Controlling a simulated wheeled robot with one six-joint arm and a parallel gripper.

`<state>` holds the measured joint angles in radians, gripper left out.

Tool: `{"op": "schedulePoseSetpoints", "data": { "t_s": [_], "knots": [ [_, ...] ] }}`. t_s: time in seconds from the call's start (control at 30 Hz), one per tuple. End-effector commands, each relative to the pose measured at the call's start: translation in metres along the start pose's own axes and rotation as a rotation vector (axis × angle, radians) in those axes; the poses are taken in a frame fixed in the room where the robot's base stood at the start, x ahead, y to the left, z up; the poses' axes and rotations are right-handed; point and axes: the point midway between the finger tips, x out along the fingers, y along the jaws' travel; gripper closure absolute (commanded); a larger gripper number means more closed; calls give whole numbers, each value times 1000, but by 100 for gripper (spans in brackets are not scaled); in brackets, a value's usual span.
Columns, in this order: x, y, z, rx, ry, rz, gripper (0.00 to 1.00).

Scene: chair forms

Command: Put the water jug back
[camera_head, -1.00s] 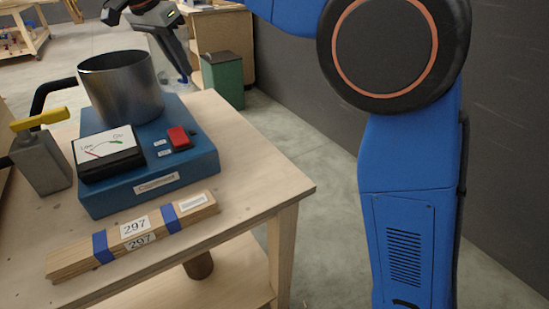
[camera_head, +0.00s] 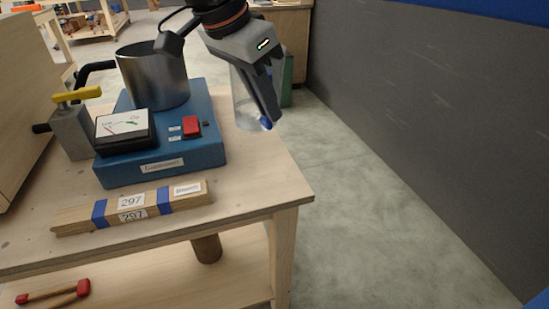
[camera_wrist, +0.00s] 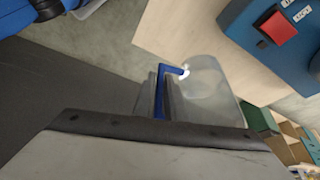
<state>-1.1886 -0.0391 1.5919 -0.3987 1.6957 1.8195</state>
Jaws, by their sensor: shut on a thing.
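The water jug is clear with a blue handle. In the head view the jug (camera_head: 243,100) is just right of the blue machine, by the table's right edge; I cannot tell whether its base touches the tabletop. My gripper (camera_head: 268,112) comes down from above on its right side and is shut on the handle, mostly hidden by the fingers. In the wrist view the fingers (camera_wrist: 160,97) close around the blue handle (camera_wrist: 172,70), and the clear jug body (camera_wrist: 212,82) shows beside them, overlapping the table.
A blue machine (camera_head: 205,152) with a steel pot (camera_head: 155,75), gauge and red switch stands on the wooden table (camera_head: 255,185). Taped wooden strips (camera_head: 130,208) lie in front.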

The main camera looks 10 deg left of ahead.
Motion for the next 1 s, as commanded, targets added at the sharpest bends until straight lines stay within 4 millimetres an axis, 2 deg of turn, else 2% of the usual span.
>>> {"op": "schedulePoseSetpoints", "data": {
  "t_s": [0.33,0.63,0.9,1.0],
  "knots": [
    [42,3,20,0,1,1,100],
    [59,2,27,0,1,0,100],
    [88,3,40,0,1,0,100],
    [90,2,41,0,0,-1,100]
  ]
}}
